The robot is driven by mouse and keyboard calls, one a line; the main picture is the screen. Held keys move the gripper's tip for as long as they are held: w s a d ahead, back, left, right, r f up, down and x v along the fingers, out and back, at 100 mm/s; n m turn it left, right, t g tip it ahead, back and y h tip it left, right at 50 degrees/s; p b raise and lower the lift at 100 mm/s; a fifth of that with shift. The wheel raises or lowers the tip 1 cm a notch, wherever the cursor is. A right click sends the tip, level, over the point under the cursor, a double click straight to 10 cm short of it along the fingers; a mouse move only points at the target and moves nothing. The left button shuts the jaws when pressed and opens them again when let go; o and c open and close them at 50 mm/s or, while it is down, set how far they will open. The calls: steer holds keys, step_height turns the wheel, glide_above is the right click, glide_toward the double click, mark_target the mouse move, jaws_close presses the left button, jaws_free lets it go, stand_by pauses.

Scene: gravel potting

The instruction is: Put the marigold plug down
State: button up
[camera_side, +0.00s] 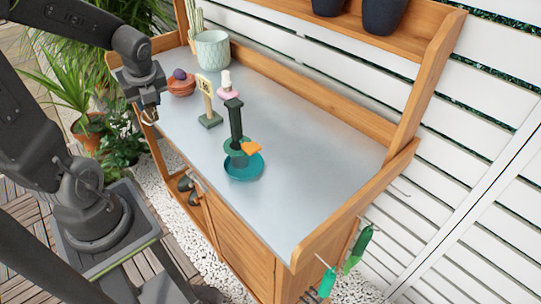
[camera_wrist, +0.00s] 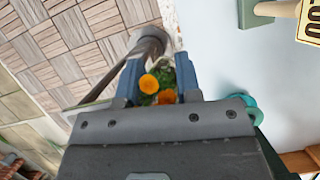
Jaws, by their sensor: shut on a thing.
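My gripper (camera_wrist: 158,68) is shut on the marigold plug (camera_wrist: 150,82), which shows orange blooms and green leaves between the fingers in the wrist view. In the side view my gripper (camera_side: 149,108) hangs by the left front edge of the grey bench top (camera_side: 310,165). The plug is too small and covered there to make out clearly. I cannot tell from these views how high it is above the bench or whether it is past the edge.
A number sign (camera_side: 205,88) on a green foot, a terracotta bowl (camera_side: 182,88) and a pale green pot (camera_side: 212,50) stand nearby. A dark green post (camera_side: 235,120) rises by a teal saucer (camera_side: 244,172). The bench's right part is clear.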

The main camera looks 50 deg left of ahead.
step_height(320, 180, up, 5)
steer(key=w+d+m+t+h, duration=0.2)
steer(key=w+d+m, duration=0.6)
steer(key=w+d, duration=0.4)
steer(key=w+d+m+t+h, duration=0.2)
steer(key=w+d+m, duration=0.75)
steer(key=d, duration=0.55)
steer(key=shift+n, duration=0.45)
steer(key=d+f, duration=0.3)
steer(key=f, duration=0.1)
steer(key=w+d+f, duration=0.1)
steer(key=d+f, duration=0.6)
steer(key=d, duration=0.1)
steer(key=shift+w+d+f, duration=0.15)
steer(key=shift+w+f, duration=0.25)
steer(key=shift+f, duration=2.05)
steer(key=shift+f, duration=0.15)
